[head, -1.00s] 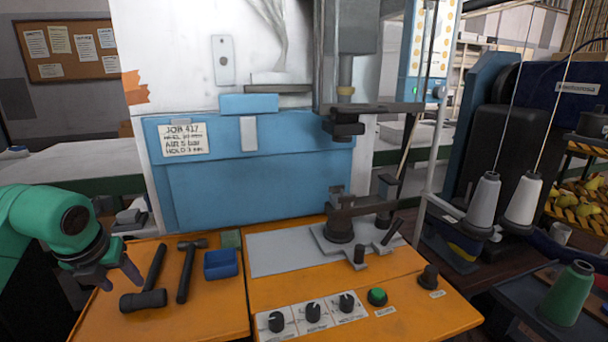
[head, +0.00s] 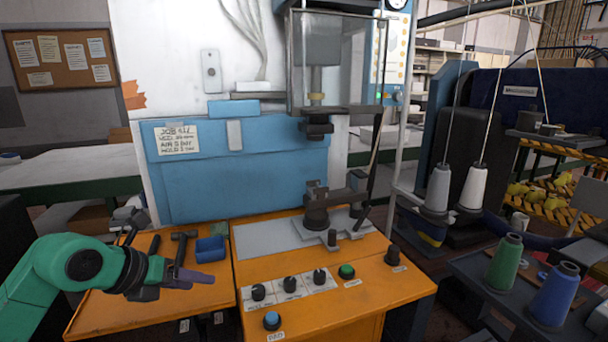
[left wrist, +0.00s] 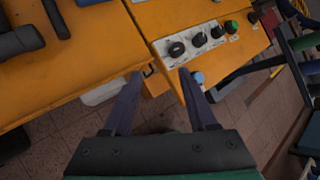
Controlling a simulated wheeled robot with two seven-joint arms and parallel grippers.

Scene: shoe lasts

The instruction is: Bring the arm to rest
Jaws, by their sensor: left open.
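My green left arm (head: 68,268) comes in from the left, low over the front of the orange bench. Its left gripper (head: 198,274) points right, in front of the bench's left part, and looks empty. In the left wrist view the two dark fingers of the left gripper (left wrist: 162,88) stand apart, with only the bench's front edge and the tiled floor beyond them. The fingers touch nothing that I can see. My right gripper is not in view.
The orange bench (head: 355,292) carries knobs, a green button (head: 346,271) and a blue button (head: 271,320). Hammers (head: 181,245) and a blue bin (head: 210,249) lie behind my gripper. A clamp fixture (head: 325,212) stands further back. Thread cones (head: 505,262) stand right.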

